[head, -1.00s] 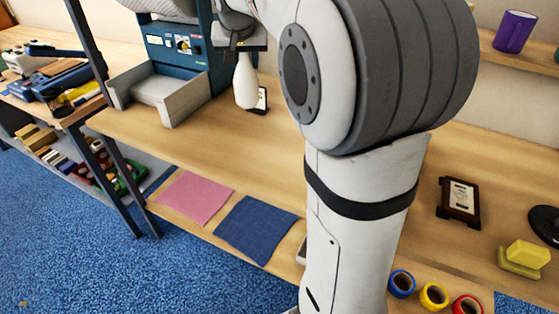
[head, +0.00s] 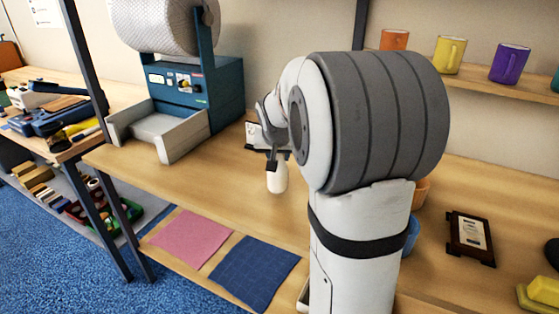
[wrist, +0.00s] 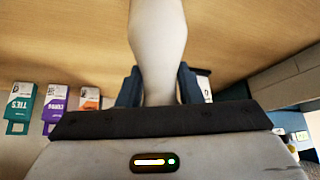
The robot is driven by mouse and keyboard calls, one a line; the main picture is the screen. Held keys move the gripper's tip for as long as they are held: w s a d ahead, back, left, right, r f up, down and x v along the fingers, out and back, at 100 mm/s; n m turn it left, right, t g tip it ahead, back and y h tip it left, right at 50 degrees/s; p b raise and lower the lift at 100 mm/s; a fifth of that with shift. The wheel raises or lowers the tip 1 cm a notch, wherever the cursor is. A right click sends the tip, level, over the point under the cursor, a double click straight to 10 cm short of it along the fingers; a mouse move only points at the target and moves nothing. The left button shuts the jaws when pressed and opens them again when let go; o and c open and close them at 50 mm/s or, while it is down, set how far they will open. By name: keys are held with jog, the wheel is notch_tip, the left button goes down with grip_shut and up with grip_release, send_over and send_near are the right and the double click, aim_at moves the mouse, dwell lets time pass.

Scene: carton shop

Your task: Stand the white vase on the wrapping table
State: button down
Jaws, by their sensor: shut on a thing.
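The white vase (head: 277,179) is held by my gripper (head: 274,155) over the wrapping table (head: 205,178), right of the bubble-wrap machine. In the head view its lower part hangs below the jaws, roughly upright. I cannot tell whether its base touches the wood. In the wrist view the vase (wrist: 158,45) sits between the two dark fingers (wrist: 160,88), with the wooden top filling the background. The jaws are shut on it, and the part inside them is partly hidden.
The blue machine (head: 190,85) with its grey tray (head: 165,135) stands left. A dark-framed plaque (head: 470,237) is right of my arm. Bare wood lies around the vase. Mugs (head: 450,54) stand on a shelf.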

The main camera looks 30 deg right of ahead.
jog(key=shift+f, duration=0.8)
jog(key=shift+f, duration=0.15)
jog(key=c, duration=1)
grip_release()
